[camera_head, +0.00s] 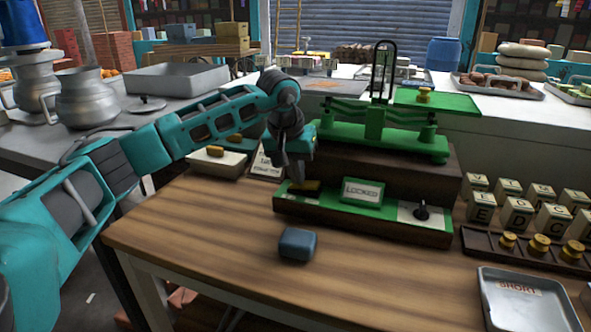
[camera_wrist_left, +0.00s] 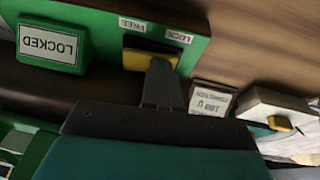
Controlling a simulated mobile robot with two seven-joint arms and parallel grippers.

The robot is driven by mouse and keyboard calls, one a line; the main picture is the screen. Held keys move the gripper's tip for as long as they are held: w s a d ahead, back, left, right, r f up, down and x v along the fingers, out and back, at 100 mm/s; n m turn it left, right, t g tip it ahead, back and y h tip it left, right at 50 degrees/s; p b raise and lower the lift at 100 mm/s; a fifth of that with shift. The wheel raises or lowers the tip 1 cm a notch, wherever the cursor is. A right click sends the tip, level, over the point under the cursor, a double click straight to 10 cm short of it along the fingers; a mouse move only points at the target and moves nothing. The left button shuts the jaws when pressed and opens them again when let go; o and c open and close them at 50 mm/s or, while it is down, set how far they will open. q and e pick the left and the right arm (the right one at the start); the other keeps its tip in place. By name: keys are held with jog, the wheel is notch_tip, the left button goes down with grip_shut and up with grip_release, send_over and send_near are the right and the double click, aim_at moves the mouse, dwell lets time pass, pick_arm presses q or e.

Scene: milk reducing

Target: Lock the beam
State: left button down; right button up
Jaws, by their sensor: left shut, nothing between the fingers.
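The green balance beam scale (camera_head: 375,122) stands on a dark wooden block. On the green panel of the lower step, a yellow lever (camera_head: 306,186) sits at the left end; it also shows in the left wrist view (camera_wrist_left: 136,57) beside the labels FREE (camera_wrist_left: 131,24) and LOCK (camera_wrist_left: 178,36). A sign reading LOCKED (camera_head: 362,192) stands on the same panel, also seen in the left wrist view (camera_wrist_left: 48,46). My left gripper (camera_head: 298,180) is shut and empty, its fingertips (camera_wrist_left: 162,64) at the yellow lever; I cannot tell whether they touch. My right gripper is not in view.
A blue-grey block (camera_head: 298,244) lies on the wooden table in front of the scale. A black knob (camera_head: 421,212) is on the panel's right. Lettered blocks, brass weights (camera_head: 508,241) and a SHORT tray (camera_head: 520,304) are at right. The table's front left is clear.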

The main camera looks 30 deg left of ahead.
pick_arm(q)
jog(key=shift+a+f, duration=0.1)
jog(key=shift+a, duration=0.2)
jog(key=shift+d, duration=0.35)
jog(key=shift+w+d+r+p, duration=0.2)
jog(key=shift+d+r+p, duration=0.1)
jog(key=shift+d+p, duration=0.3)
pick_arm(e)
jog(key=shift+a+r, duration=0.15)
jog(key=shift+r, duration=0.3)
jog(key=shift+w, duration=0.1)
